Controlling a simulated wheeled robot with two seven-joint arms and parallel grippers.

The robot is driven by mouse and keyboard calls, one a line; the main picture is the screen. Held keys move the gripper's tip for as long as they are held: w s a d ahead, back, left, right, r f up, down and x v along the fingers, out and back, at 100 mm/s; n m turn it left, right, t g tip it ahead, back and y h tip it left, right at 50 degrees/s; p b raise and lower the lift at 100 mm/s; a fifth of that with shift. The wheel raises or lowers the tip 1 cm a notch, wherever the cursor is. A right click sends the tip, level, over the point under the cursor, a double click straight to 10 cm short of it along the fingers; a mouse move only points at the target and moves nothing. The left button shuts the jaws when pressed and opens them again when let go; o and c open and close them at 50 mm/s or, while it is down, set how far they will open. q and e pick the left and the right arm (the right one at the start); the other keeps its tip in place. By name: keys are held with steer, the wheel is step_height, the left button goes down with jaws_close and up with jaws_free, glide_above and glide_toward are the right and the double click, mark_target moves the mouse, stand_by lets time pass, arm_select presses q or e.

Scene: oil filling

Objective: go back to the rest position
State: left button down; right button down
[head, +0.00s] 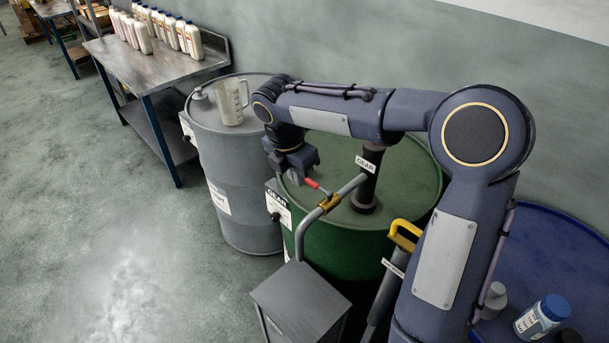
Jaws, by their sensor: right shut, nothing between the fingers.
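My right arm reaches in from the lower right and bends to the left over the drums. My right gripper (300,172) is above the near left part of the green drum (405,165). It is shut and holds nothing. It is close to the red-tipped lever of the pump marked GEAR, whose curved spout (308,227) carries a yellow fitting. Contact between gripper and lever cannot be told. A clear measuring jug (230,104) stands upright on the grey drum (222,165), left of the gripper and apart from it. My left gripper does not show.
A metal workbench (150,62) with several white bottles (165,30) stands at the upper left. A grey box (300,300) is in front of the green drum. A blue drum (560,255) at the right bears a blue-capped bottle (541,316). The floor at left is clear.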

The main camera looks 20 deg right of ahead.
steer(key=v, duration=0.8)
steer(key=shift+d+r, duration=0.15)
steer(key=shift+r, duration=0.05)
steer(key=s+d+f+m+t+y, duration=0.1)
steer(key=s+m+y, duration=0.1)
steer(key=s+m, duration=0.45)
steer(key=s+d+f+m+t+y, duration=0.1)
steer(key=s+d+f+m, duration=0.1)
steer(key=s+m, duration=0.5)
steer(key=s+a+f+m+t+y, duration=0.2)
steer(key=s+f+m, duration=0.4)
steer(key=s+m, duration=0.4)
steer(key=shift+s+a+f+m+t+y, duration=0.15)
steer(key=shift+a+f+m+t+y, duration=0.25)
steer(key=shift+a, duration=0.3)
